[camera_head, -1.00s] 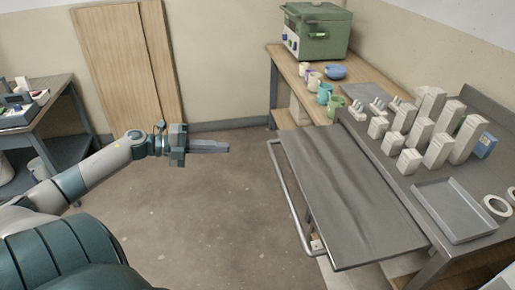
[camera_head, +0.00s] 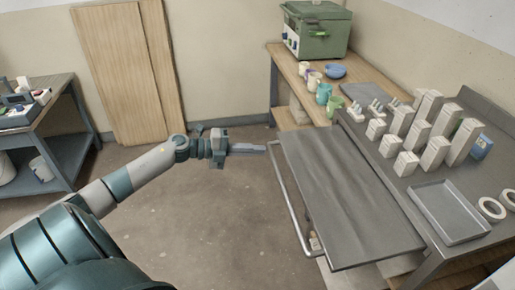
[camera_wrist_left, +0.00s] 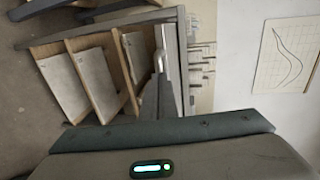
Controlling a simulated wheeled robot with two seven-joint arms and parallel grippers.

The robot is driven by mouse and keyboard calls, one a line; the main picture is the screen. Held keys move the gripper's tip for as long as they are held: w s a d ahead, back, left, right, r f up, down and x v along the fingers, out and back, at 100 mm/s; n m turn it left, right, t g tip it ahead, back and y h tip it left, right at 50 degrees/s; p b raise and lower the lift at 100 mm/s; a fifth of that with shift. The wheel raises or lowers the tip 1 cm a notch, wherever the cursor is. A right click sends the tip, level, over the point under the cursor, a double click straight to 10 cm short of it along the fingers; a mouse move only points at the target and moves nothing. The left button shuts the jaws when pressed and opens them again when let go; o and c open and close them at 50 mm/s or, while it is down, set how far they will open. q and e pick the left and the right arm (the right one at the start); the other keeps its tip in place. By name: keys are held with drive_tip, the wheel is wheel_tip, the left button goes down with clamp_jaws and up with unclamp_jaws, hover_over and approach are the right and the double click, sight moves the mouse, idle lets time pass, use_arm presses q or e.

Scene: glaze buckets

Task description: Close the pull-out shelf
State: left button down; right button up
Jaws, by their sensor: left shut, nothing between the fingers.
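The pull-out shelf (camera_head: 345,205) is a grey flat panel sticking out to the left from the grey metal table (camera_head: 405,178). A pale bar handle (camera_head: 288,205) runs along its left edge. My left gripper (camera_head: 262,148) is shut and empty, with its fingertips close to the far end of the handle; I cannot tell whether they touch. In the left wrist view the shut fingers (camera_wrist_left: 160,92) point up toward a metal edge. My right gripper is not in view.
The table holds several white boxes (camera_head: 437,152), a grey tray (camera_head: 447,213) and tape rolls (camera_head: 490,208). A wooden bench (camera_head: 288,66) with cups and a green kiln-like box (camera_head: 318,30) stands behind. The floor left of the shelf is clear.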

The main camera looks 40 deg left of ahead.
sight(330, 140)
use_arm(q)
drive_tip(key=shift+w+d, duration=0.25)
drive_tip(key=shift+d, duration=0.05)
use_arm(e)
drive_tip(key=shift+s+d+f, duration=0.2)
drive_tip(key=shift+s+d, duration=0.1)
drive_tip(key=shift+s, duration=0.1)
use_arm(q)
drive_tip(key=shift+w+d, duration=0.1)
